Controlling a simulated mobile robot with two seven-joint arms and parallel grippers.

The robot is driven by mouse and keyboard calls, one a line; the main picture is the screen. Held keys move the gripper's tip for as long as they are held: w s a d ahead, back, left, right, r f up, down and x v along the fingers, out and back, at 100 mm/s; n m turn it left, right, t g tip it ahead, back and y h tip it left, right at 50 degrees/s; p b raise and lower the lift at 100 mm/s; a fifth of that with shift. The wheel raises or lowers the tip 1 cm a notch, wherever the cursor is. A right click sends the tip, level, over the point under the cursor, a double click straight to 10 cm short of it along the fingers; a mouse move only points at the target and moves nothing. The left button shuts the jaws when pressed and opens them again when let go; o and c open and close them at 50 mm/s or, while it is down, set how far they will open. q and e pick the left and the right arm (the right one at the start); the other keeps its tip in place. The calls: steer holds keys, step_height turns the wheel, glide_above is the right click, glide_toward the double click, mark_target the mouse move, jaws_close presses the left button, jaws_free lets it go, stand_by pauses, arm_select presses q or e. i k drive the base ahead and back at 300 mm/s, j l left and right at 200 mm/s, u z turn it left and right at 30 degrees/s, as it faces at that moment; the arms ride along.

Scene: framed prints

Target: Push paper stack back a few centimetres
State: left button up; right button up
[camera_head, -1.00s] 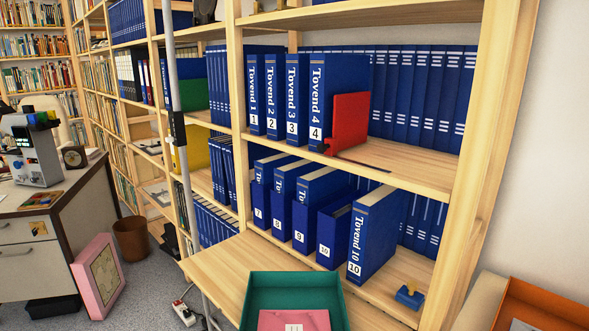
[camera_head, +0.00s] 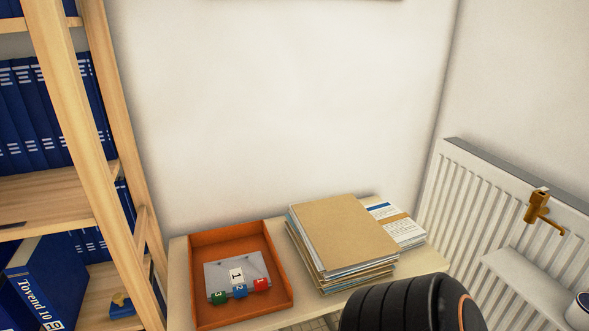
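The paper stack (camera_head: 345,240) lies on a small light wooden table (camera_head: 178,262) against the white wall. It is a pile of folders and papers with a brown cover on top. Behind its right side lies a smaller bundle of white papers (camera_head: 399,225) with a brown band. A dark ribbed rounded part with an orange ring shows at the bottom, in front of the table's right part; it looks like part of my arm. Neither of my grippers' fingers are in view.
An orange tray (camera_head: 198,309) holding a grey card and small coloured numbered blocks stands left of the stack. A wooden shelf (camera_head: 72,80) with blue binders is at the left. A white radiator (camera_head: 462,195) with a brass valve (camera_head: 538,207) is at the right.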

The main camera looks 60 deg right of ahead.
mark_target(342, 248)
steer(key=z, duration=0.5)
steer(key=j+z, duration=0.1)
steer(key=z, duration=0.9)
steer(key=j+z, duration=0.15)
steer(key=z, duration=0.85)
